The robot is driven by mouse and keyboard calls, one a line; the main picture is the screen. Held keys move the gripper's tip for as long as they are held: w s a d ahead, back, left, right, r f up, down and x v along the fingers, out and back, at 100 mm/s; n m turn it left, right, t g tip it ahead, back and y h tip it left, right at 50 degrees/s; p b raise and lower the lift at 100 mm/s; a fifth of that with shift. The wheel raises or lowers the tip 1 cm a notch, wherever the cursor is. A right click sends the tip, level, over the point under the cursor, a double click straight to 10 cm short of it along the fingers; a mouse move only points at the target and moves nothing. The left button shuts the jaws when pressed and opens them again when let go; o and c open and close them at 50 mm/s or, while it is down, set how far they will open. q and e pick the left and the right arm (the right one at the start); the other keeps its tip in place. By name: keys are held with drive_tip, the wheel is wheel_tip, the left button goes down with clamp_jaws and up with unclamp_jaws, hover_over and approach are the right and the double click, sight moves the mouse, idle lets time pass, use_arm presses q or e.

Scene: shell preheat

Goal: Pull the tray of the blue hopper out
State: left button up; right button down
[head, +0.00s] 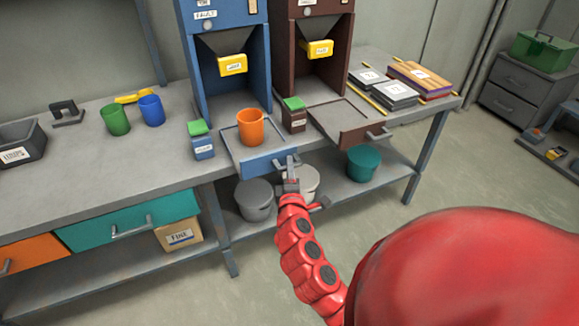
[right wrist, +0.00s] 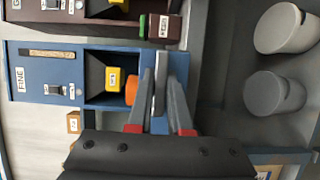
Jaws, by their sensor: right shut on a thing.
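The blue hopper (head: 235,80) stands on the bench with a yellow spout block (head: 232,64) above its tray. The blue-fronted tray (head: 262,163) extends forward from the hopper's base to the bench's front edge, with an orange cup (head: 250,126) upright on it. My right gripper (head: 291,174) is at the tray's front and is shut on its grey handle. The right wrist view shows the handle (right wrist: 160,84) between the two fingers (right wrist: 161,98). My left gripper is not in view.
A brown hopper (head: 311,60) with its own tray (head: 365,136) extending forward stands to the right. Small green-topped boxes (head: 202,141) (head: 294,116) flank the blue tray. Buckets (head: 255,199) stand on the shelf below. Green (head: 115,120) and blue (head: 152,110) cups stand left.

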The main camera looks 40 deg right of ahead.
drive_tip(key=c, duration=1.2)
unclamp_jaws()
drive_tip(key=shift+s+f, duration=0.1)
drive_tip(key=shift+f, duration=0.05)
drive_tip(key=o, duration=0.4)
drive_tip(key=shift+s, duration=0.1)
drive_tip(key=shift+c, duration=0.2)
drive_tip(key=p+v, duration=0.3)
drive_tip(key=v, duration=1.4)
drive_tip(key=shift+p, duration=0.35)
drive_tip(key=shift+s+a, duration=0.1)
